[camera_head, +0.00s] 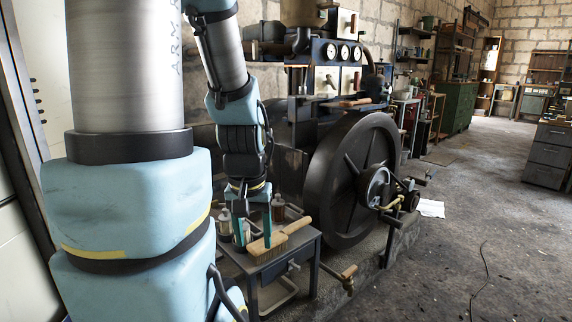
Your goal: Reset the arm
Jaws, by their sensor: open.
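My gripper (253,222) hangs at the end of my blue and grey arm, pointing down, its two teal fingers apart. It is just above a small dark side table (262,262) in the lower middle of the view. A wooden brush or mallet-like tool (283,236) lies on the table right by the fingers. Nothing shows between the fingers, though I cannot tell whether a fingertip touches the tool. Small bottles (278,207) stand behind the gripper, partly hidden by it.
A large black flywheel (350,180) with a crank stands right of the table, with the engine and its gauges (337,52) behind. Grey drawers (546,155) and a green cabinet (458,107) stand farther back. The concrete floor (470,225) at right is mostly clear, with a cable on it.

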